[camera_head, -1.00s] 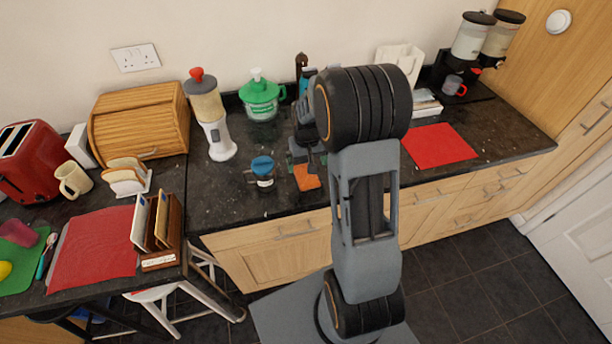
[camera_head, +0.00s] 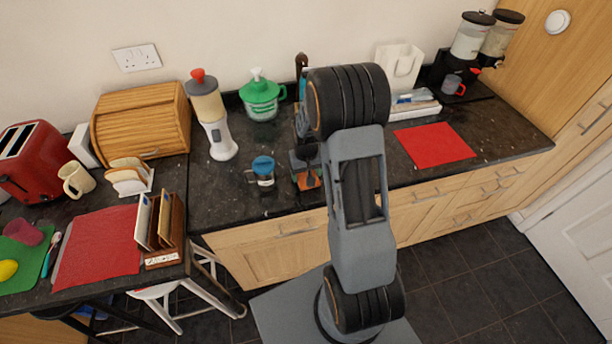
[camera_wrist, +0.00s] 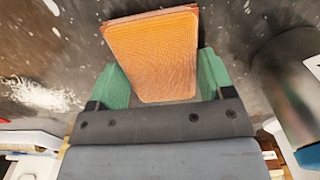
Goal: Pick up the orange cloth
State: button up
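The orange cloth (camera_head: 309,181) lies on the dark countertop (camera_head: 225,205) near its front edge, partly hidden by my gripper in the head view. In the wrist view the cloth (camera_wrist: 155,50) looks like a folded rectangular stack. My gripper (camera_wrist: 162,82) is open, with one green fingertip on each side of the cloth's near end. The right finger is very close to the cloth's edge; I cannot tell whether it touches. In the head view my gripper (camera_head: 305,168) is right over the cloth.
A blue-lidded jar (camera_head: 262,172) stands just left of my gripper. A white and grey blender-like item (camera_head: 215,125) and a green-topped dispenser (camera_head: 262,98) stand behind. A red mat (camera_head: 435,145) lies to the right, with bare countertop around it.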

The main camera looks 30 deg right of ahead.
aim_at(306, 174)
jog(key=c, duration=0.5)
jog(key=shift+o, duration=0.2)
jog(key=shift+r, duration=0.15)
jog(key=shift+r, duration=0.25)
notch_tip(306, 174, up, 2)
jog(key=shift+r+b, duration=0.25)
jog(key=shift+b, duration=0.6)
jog(key=s+r, duration=0.4)
jog(key=r, duration=0.1)
jog(key=shift+s+a+b, duration=0.1)
jog(key=shift+s+b, duration=0.1)
jog(key=shift+b, duration=0.2)
jog(key=s+r+b, duration=0.1)
jog(key=s+r, duration=0.3)
jog(key=s, duration=0.5)
jog(key=shift+s+a+r+b, duration=0.35)
